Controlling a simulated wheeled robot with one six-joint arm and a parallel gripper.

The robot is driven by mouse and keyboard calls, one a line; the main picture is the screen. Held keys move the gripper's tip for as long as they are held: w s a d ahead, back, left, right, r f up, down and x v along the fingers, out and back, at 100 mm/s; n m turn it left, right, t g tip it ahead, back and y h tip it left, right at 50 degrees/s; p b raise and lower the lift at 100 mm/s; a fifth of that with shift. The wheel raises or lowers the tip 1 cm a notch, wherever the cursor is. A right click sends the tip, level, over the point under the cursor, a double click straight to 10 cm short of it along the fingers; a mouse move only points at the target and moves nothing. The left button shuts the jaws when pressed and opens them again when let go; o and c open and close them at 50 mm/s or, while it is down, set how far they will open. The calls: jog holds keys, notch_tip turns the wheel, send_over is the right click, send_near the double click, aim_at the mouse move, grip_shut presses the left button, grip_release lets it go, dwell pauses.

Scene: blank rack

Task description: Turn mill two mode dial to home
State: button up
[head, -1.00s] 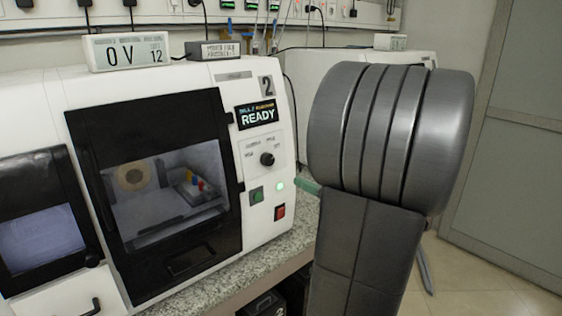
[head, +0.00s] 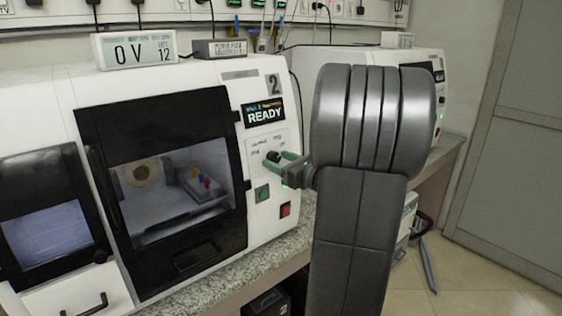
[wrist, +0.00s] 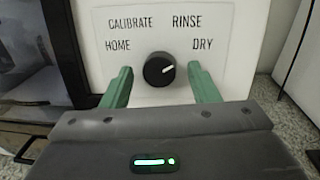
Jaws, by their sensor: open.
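Mill two (head: 238,96), the white machine marked 2, shows READY on its screen (head: 264,112). Its mode dial (head: 272,157) is a round black knob on the white front panel. In the wrist view the dial (wrist: 158,69) has a white mark pointing right and slightly up, roughly toward DRY. HOME (wrist: 118,45) is printed to its upper left, with CALIBRATE and RINSE above. My gripper (head: 288,162) is open, with its green fingers at the dial. In the wrist view my gripper (wrist: 161,88) has one finger on each side of the dial, with gaps visible.
Below the dial are a green button (head: 262,193) and a red button (head: 285,210). The mill's dark-framed door (head: 160,128) is to the left. Another white machine (head: 425,58) stands behind my arm. The granite bench edge (head: 230,268) runs below.

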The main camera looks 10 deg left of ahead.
jog(key=shift+c, duration=0.4)
jog(key=c, duration=0.9)
